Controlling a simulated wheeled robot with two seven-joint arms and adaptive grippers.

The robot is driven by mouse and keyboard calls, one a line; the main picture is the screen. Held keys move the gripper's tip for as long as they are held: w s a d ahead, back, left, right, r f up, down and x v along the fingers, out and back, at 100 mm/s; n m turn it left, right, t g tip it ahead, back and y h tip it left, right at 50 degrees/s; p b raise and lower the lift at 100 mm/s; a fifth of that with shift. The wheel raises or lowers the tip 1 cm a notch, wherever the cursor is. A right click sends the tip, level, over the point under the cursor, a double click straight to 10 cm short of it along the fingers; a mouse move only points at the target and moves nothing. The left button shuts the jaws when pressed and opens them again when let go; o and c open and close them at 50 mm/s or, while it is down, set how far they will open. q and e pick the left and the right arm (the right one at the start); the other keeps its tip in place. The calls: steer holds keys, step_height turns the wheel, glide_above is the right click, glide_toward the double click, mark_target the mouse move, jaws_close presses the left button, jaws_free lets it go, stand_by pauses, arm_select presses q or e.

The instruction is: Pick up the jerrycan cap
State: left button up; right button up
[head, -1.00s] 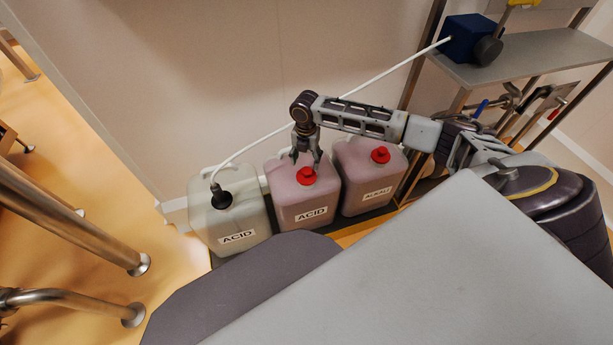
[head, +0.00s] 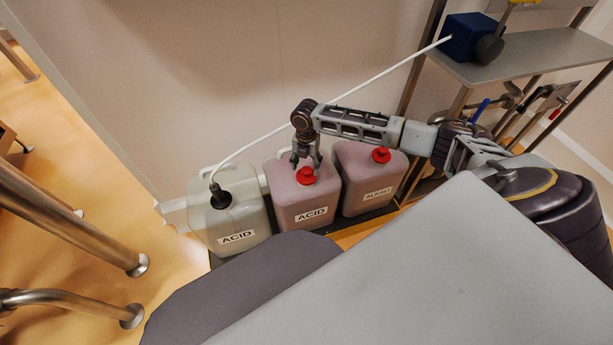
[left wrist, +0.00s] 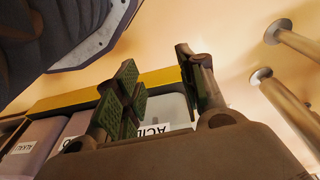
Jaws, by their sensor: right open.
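The middle jerrycan (head: 301,205), pinkish with an ACID label, has a red cap (head: 305,176) on its top. Another red cap (head: 381,155) sits on the pink jerrycan (head: 360,183) to the right. My right gripper (head: 306,167) points down at the middle can's cap, with its fingers apart. It overlaps the cap's upper edge in the picture; I cannot tell whether it touches. My left gripper (left wrist: 160,90) shows only in the left wrist view, its padded fingers apart and nothing seen between them. The jerrycans show behind it there.
A whitish ACID jerrycan (head: 230,225) stands at the left with a black fitting (head: 221,199) and a white hose (head: 300,125) that runs to a blue pump (head: 465,36) on the shelf (head: 530,60). The wall is close behind the cans. Steel legs (head: 80,225) stand at left.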

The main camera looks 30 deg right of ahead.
mark_target(307, 169)
steer(key=f, duration=0.1)
steer(key=f+b, duration=0.1)
steer(key=f, duration=0.1)
steer(key=shift+w+d+f, duration=0.2)
steer(key=shift+d+f, duration=0.05)
steer(key=shift+f, duration=0.35)
arm_select(q)
steer(key=r, duration=0.2)
steer(key=shift+w+d+r, duration=0.25)
steer(key=shift+d+r, duration=0.05)
steer(key=shift+r, duration=0.1)
steer(key=shift+f, duration=0.1)
arm_select(e)
steer(key=c, duration=1)
steer(key=shift+r, duration=0.2)
